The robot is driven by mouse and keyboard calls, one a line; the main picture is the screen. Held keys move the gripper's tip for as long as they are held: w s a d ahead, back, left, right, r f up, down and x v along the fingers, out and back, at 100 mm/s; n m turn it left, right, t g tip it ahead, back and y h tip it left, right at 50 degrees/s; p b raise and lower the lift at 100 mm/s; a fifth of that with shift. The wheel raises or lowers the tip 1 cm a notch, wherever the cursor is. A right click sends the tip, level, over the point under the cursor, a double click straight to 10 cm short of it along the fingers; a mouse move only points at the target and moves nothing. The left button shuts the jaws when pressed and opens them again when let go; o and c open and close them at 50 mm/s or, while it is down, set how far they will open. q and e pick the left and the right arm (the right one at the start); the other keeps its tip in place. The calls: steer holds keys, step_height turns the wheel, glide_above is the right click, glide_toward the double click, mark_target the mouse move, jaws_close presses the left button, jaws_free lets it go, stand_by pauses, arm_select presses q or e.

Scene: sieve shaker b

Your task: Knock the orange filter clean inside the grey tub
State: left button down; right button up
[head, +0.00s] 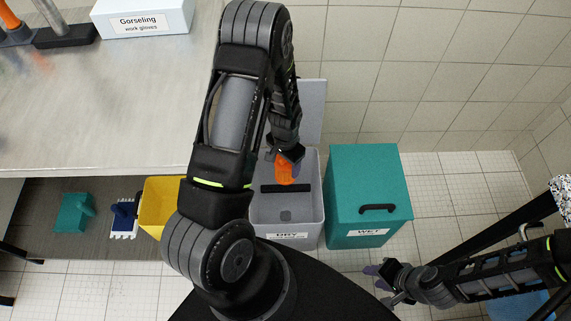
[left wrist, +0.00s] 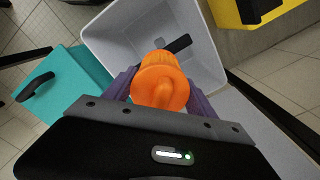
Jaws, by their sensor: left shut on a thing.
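The orange filter (head: 284,170) is held by my left gripper (head: 285,158) over the open grey tub (head: 307,200), which has a "DRY" label on its front. In the left wrist view the orange filter (left wrist: 160,85) sits between the purple fingers, with the grey tub (left wrist: 115,35) open beneath and beyond it. A black bar shows in the tub; I cannot tell if the filter touches it. My right gripper (head: 390,283) is at the lower right, away from the tub; its fingers look spread and empty.
A teal bin (head: 367,180) labelled "WET", with a lid and black handle, stands right of the tub. A yellow bin (head: 160,200) stands left. A steel table (head: 110,100) carries a "Gorseling work gloves" box (head: 145,20).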

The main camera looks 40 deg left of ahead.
arm_select(q)
step_height(320, 180, up, 6)
steer(key=p, duration=0.3)
steer(key=shift+f, duration=0.1)
stand_by(0.3)
